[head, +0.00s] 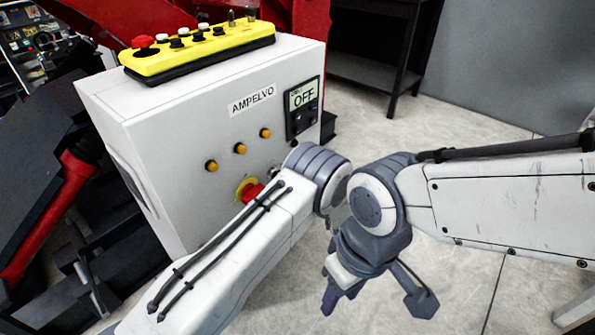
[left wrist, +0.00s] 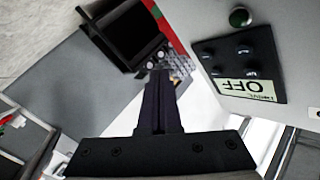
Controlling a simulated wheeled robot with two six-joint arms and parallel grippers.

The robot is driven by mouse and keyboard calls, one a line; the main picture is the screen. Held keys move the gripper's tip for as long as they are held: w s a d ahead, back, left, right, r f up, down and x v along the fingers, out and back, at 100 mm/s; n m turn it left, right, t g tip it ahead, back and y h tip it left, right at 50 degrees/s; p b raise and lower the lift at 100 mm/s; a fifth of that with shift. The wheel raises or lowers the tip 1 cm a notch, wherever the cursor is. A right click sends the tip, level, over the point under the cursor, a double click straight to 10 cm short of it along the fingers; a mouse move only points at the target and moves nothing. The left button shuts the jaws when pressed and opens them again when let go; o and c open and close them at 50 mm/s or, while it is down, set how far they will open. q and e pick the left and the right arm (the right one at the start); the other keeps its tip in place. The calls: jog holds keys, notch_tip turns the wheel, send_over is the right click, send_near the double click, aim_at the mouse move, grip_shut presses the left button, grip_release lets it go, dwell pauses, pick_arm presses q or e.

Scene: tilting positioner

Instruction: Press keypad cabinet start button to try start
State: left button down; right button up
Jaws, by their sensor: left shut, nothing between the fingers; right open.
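The white cabinet (head: 180,110) has an AMPELVO label and a dark keypad panel (head: 303,105) whose display reads OFF. The panel shows upside down in the left wrist view (left wrist: 240,65), with a round green button (left wrist: 240,17) beside it on the cabinet face. In the head view I cannot make out the green button; my left wrist covers part of that face. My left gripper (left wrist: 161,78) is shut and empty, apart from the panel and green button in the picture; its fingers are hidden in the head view. My right gripper (head: 375,298) is open and empty, over the floor right of the cabinet.
A yellow pendant box (head: 200,50) with a red button lies on the cabinet. Amber buttons (head: 240,149) and a red knob on yellow (head: 250,190) are on the front. Red and black machinery (head: 60,200) stands left. A dark table (head: 375,60) stands behind. Floor at right is open.

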pick_arm(q)
jog(key=a+f, duration=0.1)
jog(key=a+f+t+y, duration=0.1)
jog(key=s+a+f+y+b, duration=0.1)
jog(key=f, duration=0.1)
jog(key=shift+f+t, duration=0.1)
jog(key=shift+t, duration=0.2)
pick_arm(e)
jog(key=shift+f, duration=0.95)
pick_arm(q)
jog(key=w+a, duration=0.5)
jog(key=a, duration=0.2)
jog(key=shift+b, duration=0.35)
pick_arm(e)
jog(key=shift+f, duration=0.35)
dwell(0.5)
pick_arm(q)
jog(key=shift+w+a, duration=0.25)
jog(key=shift+a, duration=0.1)
pick_arm(e)
jog(key=shift+f, duration=0.2)
